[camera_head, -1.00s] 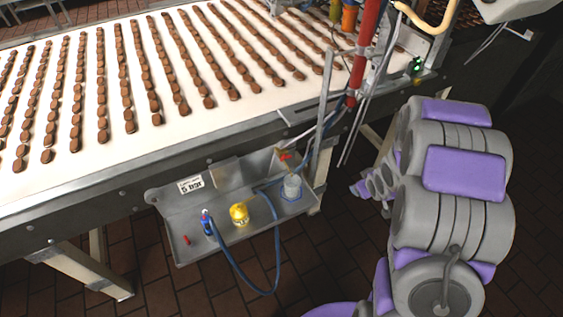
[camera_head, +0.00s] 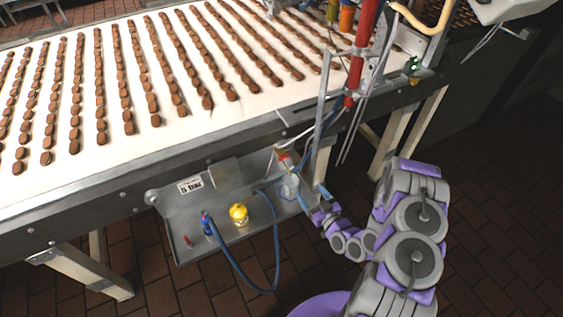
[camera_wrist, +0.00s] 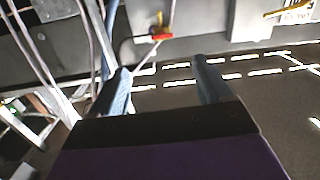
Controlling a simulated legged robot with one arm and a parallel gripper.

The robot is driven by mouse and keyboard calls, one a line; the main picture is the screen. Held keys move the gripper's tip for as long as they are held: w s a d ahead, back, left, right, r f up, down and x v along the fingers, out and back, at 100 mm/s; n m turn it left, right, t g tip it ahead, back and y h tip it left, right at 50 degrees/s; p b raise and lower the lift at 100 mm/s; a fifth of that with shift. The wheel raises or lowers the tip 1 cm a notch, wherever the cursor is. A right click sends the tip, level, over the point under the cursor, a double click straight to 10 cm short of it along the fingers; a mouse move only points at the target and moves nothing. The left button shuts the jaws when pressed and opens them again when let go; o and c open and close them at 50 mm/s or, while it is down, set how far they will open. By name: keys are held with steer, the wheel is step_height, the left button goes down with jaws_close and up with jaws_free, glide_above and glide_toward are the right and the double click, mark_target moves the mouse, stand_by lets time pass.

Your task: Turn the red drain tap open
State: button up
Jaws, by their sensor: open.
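The red drain tap (camera_head: 285,157) is a small red handle under the conveyor's edge, above the right end of a metal tray (camera_head: 190,211). It also shows in the wrist view as a red bar (camera_wrist: 160,37), lying roughly level, beyond the fingertips and between them across the picture. My gripper (camera_head: 313,196) is open and empty at the tray's right end, below and to the right of the tap. In the wrist view its two blue-grey fingers (camera_wrist: 162,68) are spread apart, with a gap between them and the tap.
A yellow object (camera_head: 238,214), a blue nozzle (camera_head: 207,223) with a looping hose (camera_head: 277,255) and a small red piece (camera_head: 188,241) are further left. Above, a white conveyor (camera_head: 180,130) carries rows of brown biscuits.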

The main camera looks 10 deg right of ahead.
steer(key=t, duration=0.1)
steer(key=b, duration=0.4)
glide_toward(285, 159)
steer(key=shift+m, duration=0.4)
steer(key=x, duration=0.8)
steer(key=shift+w, duration=0.2)
steer(key=shift+c, duration=0.3)
steer(key=c, duration=1)
